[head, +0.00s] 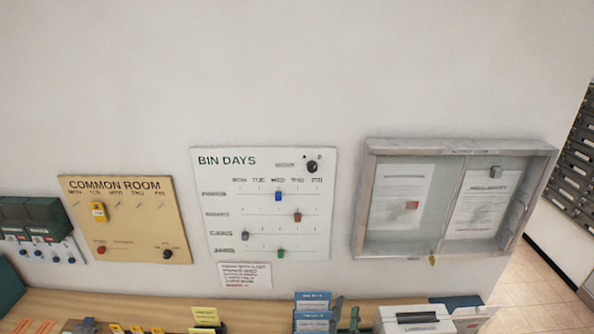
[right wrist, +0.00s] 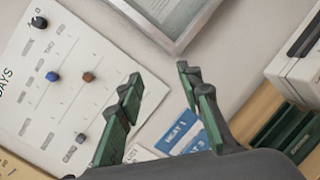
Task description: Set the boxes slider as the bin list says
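The white BIN DAYS board (head: 215,180) hangs on the wall with weekday columns and slider rows. The blue slider (head: 278,196) is under WED and the brown slider (head: 297,216), second row, about under THU. The grey slider (head: 245,236) is near MON, the green slider (head: 281,253) near WED. My left gripper is not seen.
A glass-fronted notice cabinet (head: 453,147) hangs right of the board. The yellow COMMON ROOM board (head: 125,225) hangs left. A wooden shelf (head: 260,312) below carries blue leaflets (head: 312,302) and a white device (head: 414,318). The board's black knob (head: 312,166) is top right.

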